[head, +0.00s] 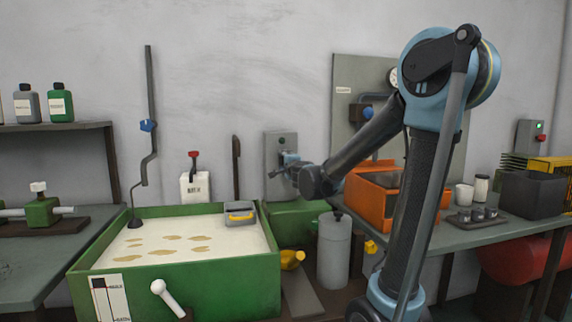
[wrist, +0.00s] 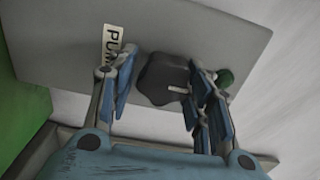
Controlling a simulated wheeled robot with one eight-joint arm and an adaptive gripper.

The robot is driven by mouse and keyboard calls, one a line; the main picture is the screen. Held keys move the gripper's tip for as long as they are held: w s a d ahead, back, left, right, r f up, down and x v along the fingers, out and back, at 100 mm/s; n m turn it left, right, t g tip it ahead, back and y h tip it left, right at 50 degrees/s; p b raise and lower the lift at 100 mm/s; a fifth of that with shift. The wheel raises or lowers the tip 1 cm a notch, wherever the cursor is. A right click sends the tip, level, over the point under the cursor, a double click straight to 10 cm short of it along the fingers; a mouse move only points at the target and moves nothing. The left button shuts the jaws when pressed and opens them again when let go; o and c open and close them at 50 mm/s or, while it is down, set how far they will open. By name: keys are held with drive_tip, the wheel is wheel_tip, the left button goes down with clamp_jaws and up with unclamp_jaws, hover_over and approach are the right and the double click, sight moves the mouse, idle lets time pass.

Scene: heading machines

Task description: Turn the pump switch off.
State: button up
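The pump switch is a dark lobed knob (wrist: 163,78) with a pale pointer mark toward the right in the wrist view. It sits on a grey switch box (wrist: 200,30) with a partly hidden label starting "PUM" and a green button or lamp. In the head view the grey box (head: 281,139) is on the wall behind the tub; its knob is hidden there by my gripper (head: 278,165). In the wrist view my gripper (wrist: 160,92) is open, one finger on each side of the knob. The left finger is apart from it; right-finger contact is unclear.
A grey cylinder (head: 334,250) and an orange machine (head: 375,205) are to the right. A dark bent rod (head: 150,110) rises at left.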

drive_tip(key=shift+o, duration=0.5)
drive_tip(key=v, duration=1.2)
idle(0.4)
